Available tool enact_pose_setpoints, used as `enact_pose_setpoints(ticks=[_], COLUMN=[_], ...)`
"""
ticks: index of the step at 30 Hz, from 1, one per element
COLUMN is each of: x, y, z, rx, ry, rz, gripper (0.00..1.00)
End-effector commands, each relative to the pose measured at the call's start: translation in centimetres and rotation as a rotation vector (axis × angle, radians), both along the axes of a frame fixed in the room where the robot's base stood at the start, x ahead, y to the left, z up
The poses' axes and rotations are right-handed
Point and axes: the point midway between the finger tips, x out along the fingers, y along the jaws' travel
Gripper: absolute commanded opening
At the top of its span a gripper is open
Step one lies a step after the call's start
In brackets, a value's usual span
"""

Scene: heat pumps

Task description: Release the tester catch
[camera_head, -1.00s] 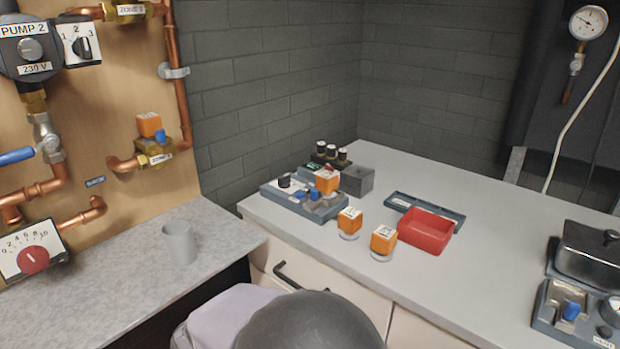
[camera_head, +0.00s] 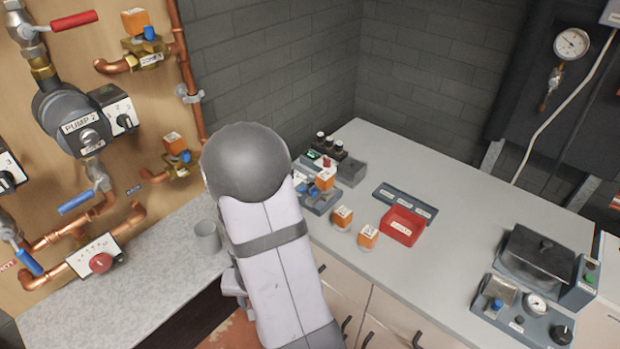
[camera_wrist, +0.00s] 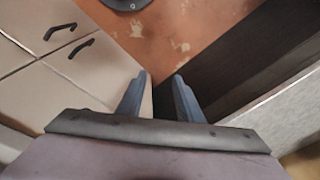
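The grey tester unit (camera_head: 322,208) stands at the far left of the right-hand counter, partly hidden behind my arm in the head view. An orange block (camera_head: 326,178) sits on it. A small blue part (camera_head: 313,190) beside the block looks like the catch; its exact position is too small to tell. In the wrist view my gripper (camera_wrist: 158,95) is open and empty, its two fingers apart, facing the floor and cabinet fronts. No tester shows in the wrist view.
Two orange blocks (camera_head: 342,217) (camera_head: 368,236) and a red tray (camera_head: 402,226) stand right of the tester. Another grey unit (camera_head: 521,311) with a blue part and gauge is at right. A grey cup (camera_head: 207,236) stands on the left worktop by my arm. The counter's middle is clear.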

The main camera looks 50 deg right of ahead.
Motion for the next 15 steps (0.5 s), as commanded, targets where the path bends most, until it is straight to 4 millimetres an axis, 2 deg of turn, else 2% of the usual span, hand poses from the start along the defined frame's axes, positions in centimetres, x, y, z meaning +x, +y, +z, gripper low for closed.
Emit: enact_pose_setpoints(ticks=[2,5,7,12,15], x=[2.1,4.3,5.2,5.3,4.7], y=[-3.1,-7.5,-10.7,-17.0,-19.4], z=[-0.2,1.3,3.0,7.7,10.4], rx=[-0.108,-0.264,-0.380,-0.654,-0.788], ry=[-0.086,-0.195,-0.262,-0.372,-0.407], rz=[-0.086,-0.187,-0.254,-0.379,-0.422], gripper=[0.33,0.33,0.33,0.33,0.33])
